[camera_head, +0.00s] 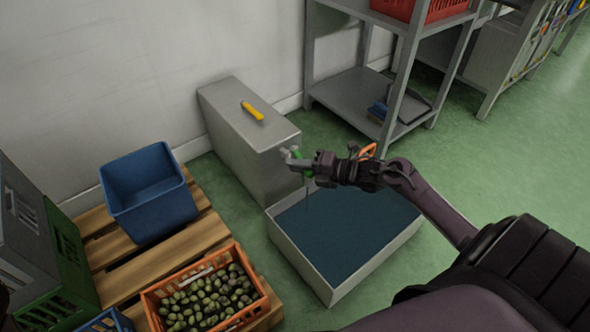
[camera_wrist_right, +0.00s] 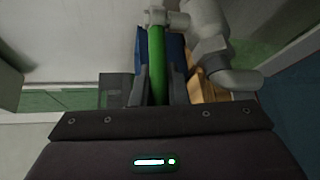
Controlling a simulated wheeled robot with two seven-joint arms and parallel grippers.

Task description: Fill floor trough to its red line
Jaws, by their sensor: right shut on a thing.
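The floor trough (camera_head: 310,272) is a pale grey rectangular box holding dark blue water (camera_head: 345,240). I cannot make out a red line on it. A grey tap (camera_head: 296,162) with a green lever stands at the trough's far left corner, beside a grey block. My right gripper (camera_head: 313,168) is shut on the green lever (camera_wrist_right: 158,65), which runs between its fingers in the right wrist view. The grey tap pipe (camera_wrist_right: 205,40) shows beyond it there. A thin line hangs below the tap into the trough, seemingly a stream. My left gripper is not in view.
The grey block (camera_head: 235,130) carries a yellow tool (camera_head: 252,111). A blue crate (camera_head: 150,195) and an orange crate of olives (camera_head: 150,300) stand on a wooden pallet (camera_head: 150,262). A metal shelf (camera_head: 345,95) stands behind. Green floor (camera_head: 500,150) is clear at right.

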